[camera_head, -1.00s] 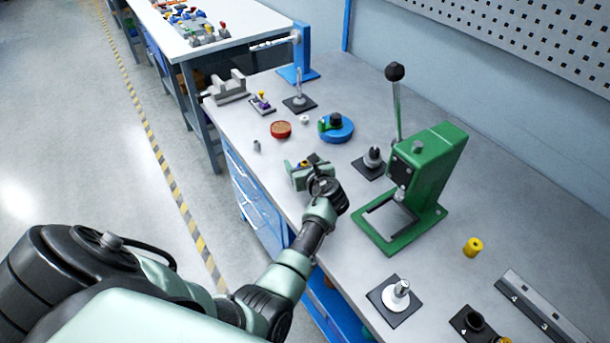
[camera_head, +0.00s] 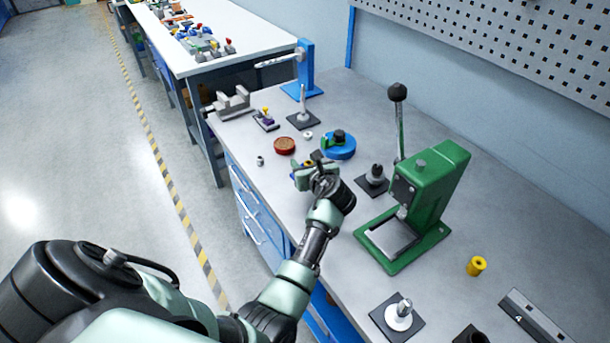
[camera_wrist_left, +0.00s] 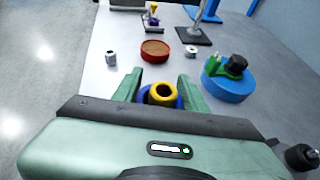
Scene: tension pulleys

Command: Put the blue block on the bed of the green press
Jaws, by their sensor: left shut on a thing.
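My left gripper (camera_head: 306,169) is shut on a blue block with a yellow ring in its top. In the left wrist view the blue block (camera_wrist_left: 177,101) sits between the two green fingers (camera_wrist_left: 158,90), mostly hidden behind the gripper body and the ring. The gripper is over the bench, left of the green press (camera_head: 432,190). The press bed (camera_head: 393,239) is a bare grey plate in a green frame, under the ram, with its black-knobbed lever raised. My right gripper is not in view.
A blue round fixture (camera_head: 338,148), a red round tin (camera_head: 285,146) and a dark post on a black base (camera_head: 375,180) stand near the gripper. A yellow bushing (camera_head: 477,266) and a silver post on a plate (camera_head: 398,316) are near the press.

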